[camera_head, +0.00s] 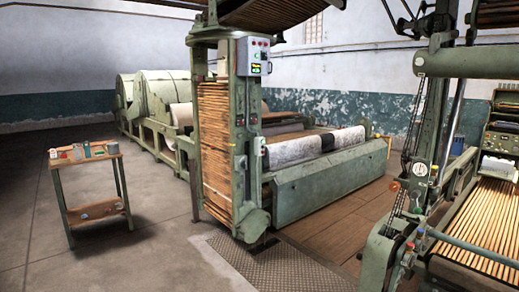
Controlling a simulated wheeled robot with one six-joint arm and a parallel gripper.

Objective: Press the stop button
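A grey control box (243,58) is mounted high on the green upright of the lattice machine, in the middle of the view. Small red round parts (262,43) sit along its top, and a small lit display (257,69) is below them. Lower on the same upright is a small pale switch box (259,146) with a reddish spot. A small dark fitting (240,121) is beside it, higher up. I cannot read any labels, so I cannot tell which part is the stop button. My gripper is not in view.
A small wooden table (83,160) with small items stands at left. A textured metal plate (270,265) lies before the upright. Another green machine (455,190) with chains and slats fills the right. Bare concrete floor (150,245) is free at front left.

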